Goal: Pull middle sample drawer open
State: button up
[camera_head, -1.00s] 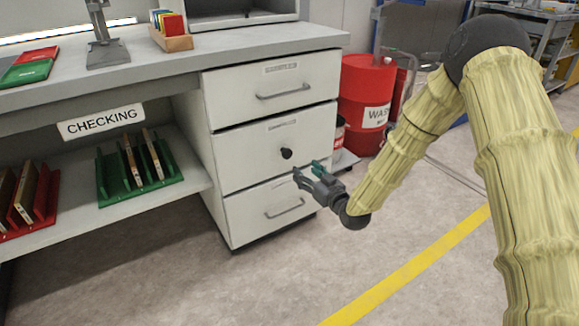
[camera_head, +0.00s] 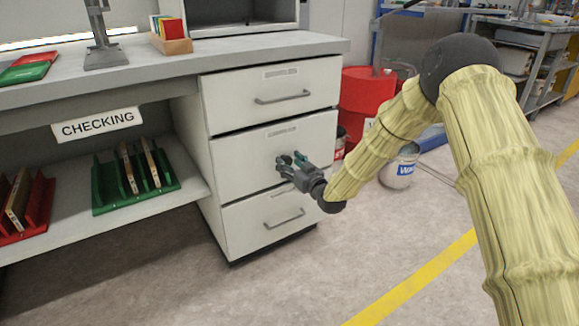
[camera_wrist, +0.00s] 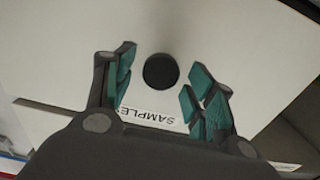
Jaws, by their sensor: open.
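The middle drawer (camera_head: 233,155) is the white front in the middle of three stacked drawers under the bench. It looks shut. Its round black knob (camera_wrist: 160,71) shows in the wrist view, between and just beyond my open fingertips. A "SAMPLE" label (camera_wrist: 150,117) is on the same drawer front. My gripper (camera_head: 290,160) is open and empty in front of this drawer in the head view, where it hides the knob. In the wrist view my gripper (camera_wrist: 157,80) has its teal-padded fingers on either side of the knob. I cannot tell whether they touch it.
The top drawer (camera_head: 230,97) and bottom drawer (camera_head: 245,222) have bar handles and look shut. A red drum (camera_head: 365,95) and a white bucket (camera_head: 400,168) stand right of the cabinet, behind my arm. The floor in front is clear.

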jog(key=shift+w+a, duration=0.15)
jog(key=shift+w, duration=0.1)
grip_shut()
